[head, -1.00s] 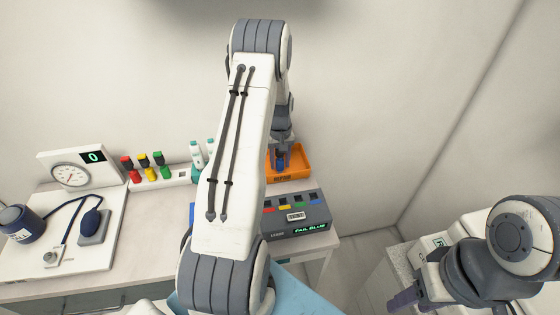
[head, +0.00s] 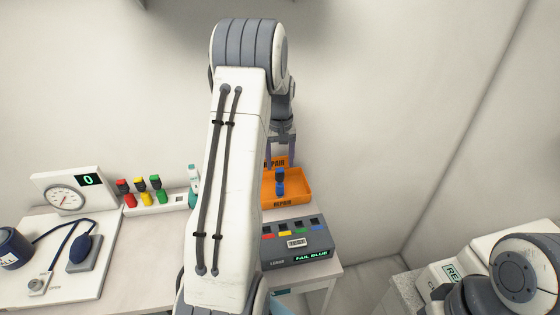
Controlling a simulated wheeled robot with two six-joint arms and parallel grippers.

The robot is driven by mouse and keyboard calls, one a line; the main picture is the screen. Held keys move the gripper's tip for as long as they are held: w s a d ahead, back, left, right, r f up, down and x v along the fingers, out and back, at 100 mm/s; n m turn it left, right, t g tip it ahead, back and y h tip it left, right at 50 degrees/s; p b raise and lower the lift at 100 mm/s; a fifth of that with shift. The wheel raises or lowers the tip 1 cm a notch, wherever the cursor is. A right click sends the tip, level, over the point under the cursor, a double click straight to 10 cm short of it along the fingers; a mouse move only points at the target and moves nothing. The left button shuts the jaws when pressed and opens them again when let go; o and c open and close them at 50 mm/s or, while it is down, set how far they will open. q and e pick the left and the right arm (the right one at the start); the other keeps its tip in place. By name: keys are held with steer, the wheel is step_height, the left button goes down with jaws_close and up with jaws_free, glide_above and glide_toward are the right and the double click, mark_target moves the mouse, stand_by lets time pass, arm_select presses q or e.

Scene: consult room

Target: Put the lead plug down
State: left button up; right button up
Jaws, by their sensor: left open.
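The blue lead plug (head: 280,184) stands upright in the orange tray (head: 301,186) marked REPAIR. My left gripper (head: 281,158) is open and empty, above and behind the plug, with its two fingers apart and clear of it. My left arm crosses the middle of the view and hides part of the table. My right arm shows at the lower right, but its gripper is out of the picture.
A grey tester (head: 296,243) reading FAIL BLUE stands in front of the tray. A rack (head: 160,203) with red, yellow and green plugs is to the left.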

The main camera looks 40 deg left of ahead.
arm_select(q)
steer(key=shift+r, duration=0.8)
steer(key=shift+d+r, duration=0.1)
steer(key=shift+d, duration=0.05)
steer(key=s+d+r+m, duration=0.2)
steer(key=s+d+m, duration=0.1)
steer(key=d, duration=0.6)
steer(key=s+d+r+m, duration=0.2)
steer(key=d+m, duration=0.1)
steer(key=d, duration=0.6)
steer(key=s+d+r+m, duration=0.2)
steer(key=s+d+m, duration=0.1)
steer(key=d, duration=0.7)
steer(key=s+d+m, duration=0.4)
steer(key=s, duration=0.5)
steer(key=s+d+m+h, duration=0.1)
steer(key=s+d+m, duration=0.3)
steer(key=s, duration=0.6)
steer(key=shift+f, duration=0.2)
steer(key=shift+f, duration=0.1)
